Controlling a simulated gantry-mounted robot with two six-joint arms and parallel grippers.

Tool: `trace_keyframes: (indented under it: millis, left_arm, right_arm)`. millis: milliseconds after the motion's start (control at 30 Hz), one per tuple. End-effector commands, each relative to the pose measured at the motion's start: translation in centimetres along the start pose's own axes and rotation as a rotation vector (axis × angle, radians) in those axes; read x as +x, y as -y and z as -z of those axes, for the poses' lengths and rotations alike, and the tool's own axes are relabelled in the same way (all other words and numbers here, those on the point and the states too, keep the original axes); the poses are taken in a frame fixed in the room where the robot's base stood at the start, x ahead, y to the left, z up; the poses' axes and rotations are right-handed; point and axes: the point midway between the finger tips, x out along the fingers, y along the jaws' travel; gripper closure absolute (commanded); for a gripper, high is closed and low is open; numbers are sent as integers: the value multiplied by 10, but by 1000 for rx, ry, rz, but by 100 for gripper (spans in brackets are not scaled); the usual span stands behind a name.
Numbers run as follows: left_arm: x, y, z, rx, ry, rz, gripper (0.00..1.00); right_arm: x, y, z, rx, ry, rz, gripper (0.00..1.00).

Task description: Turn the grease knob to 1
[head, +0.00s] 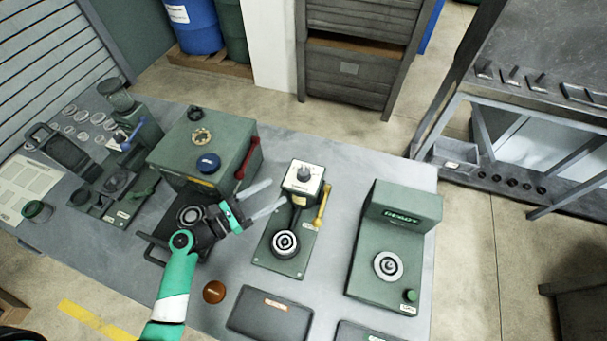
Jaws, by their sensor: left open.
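A dark knob (304,174) sits on a white dial plate on top of the middle green machine (278,245). It looks like the grease knob; the dial marks and the knob's setting are too small to read. My left gripper (276,196) is open, with its two pale fingers pointing right towards that machine. The fingertips are to the left of the dial plate and apart from the knob in the picture; nothing is between them. My right gripper is not in view.
The middle machine has a yellow lever (322,205) and a ringed round part (285,243). A green box with a red handle (248,158) stands left, behind my gripper. The "READY" machine (393,245) stands right. Dark trays (270,314) lie in front.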

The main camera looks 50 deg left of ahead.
Motion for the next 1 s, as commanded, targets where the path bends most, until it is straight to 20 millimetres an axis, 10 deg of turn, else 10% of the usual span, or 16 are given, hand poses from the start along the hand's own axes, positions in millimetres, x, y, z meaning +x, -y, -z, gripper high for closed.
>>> trace_keyframes:
  millis: [400,833,1000]
  left_arm:
    - [88,1,0,3,3,4,30]
    - [106,1,-1,1,1,1,30]
    - [106,1,-1,1,1,1,58]
  right_arm:
    - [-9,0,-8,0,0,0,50]
    - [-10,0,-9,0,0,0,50]
    - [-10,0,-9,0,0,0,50]
